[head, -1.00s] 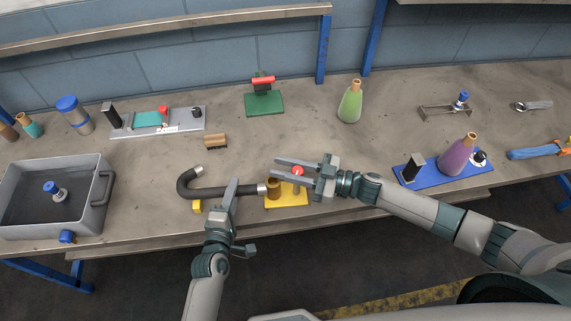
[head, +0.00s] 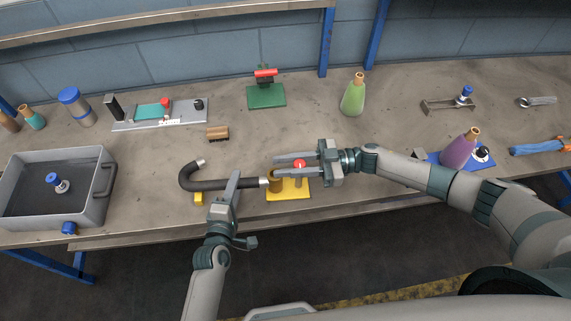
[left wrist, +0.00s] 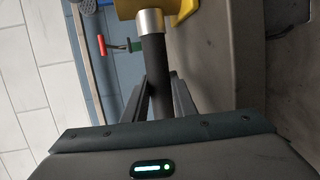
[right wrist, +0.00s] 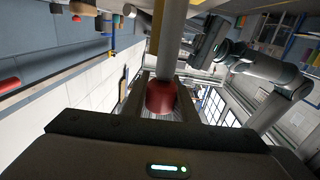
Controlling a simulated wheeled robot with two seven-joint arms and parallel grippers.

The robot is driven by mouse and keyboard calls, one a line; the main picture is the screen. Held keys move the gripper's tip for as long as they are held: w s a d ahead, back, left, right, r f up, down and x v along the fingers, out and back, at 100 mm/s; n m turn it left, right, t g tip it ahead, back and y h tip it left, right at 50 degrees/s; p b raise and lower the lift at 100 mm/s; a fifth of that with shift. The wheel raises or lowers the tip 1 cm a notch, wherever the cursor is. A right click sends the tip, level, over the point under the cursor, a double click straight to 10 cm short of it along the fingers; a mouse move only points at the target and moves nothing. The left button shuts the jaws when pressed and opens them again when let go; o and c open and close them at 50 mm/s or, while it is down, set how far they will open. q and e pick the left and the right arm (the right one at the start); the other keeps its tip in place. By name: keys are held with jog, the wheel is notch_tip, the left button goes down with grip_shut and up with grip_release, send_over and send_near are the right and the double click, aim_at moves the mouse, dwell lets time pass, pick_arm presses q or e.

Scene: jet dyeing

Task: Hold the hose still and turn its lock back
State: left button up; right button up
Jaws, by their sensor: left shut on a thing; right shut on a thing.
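The black hose (head: 207,185) lies hooked at the bench's front. Its metal end (head: 264,182) meets the brass-yellow socket (head: 274,183) on a yellow base (head: 290,194). My left gripper (head: 234,181) is shut on the hose just left of the socket. The left wrist view shows the hose (left wrist: 155,75) between the fingers and its metal collar (left wrist: 150,22) at the yellow socket (left wrist: 130,8). The red lock knob (head: 299,163) stands beside the socket. My right gripper (head: 296,165) is shut on it.
A grey basin (head: 97,199) stands at left. A purple flask (head: 459,151) is close to my right forearm. The bench between brush and green flask is clear.

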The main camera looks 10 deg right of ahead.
jog(key=o, duration=1.1)
jog(key=shift+d, duration=0.1)
jog(key=d, duration=0.7)
jog(key=shift+s+d, duration=0.15)
jog(key=shift+s, duration=0.1)
pick_arm(q)
jog(key=o, duration=1.2)
jog(key=shift+c, duration=0.2)
jog(key=shift+s, duration=0.1)
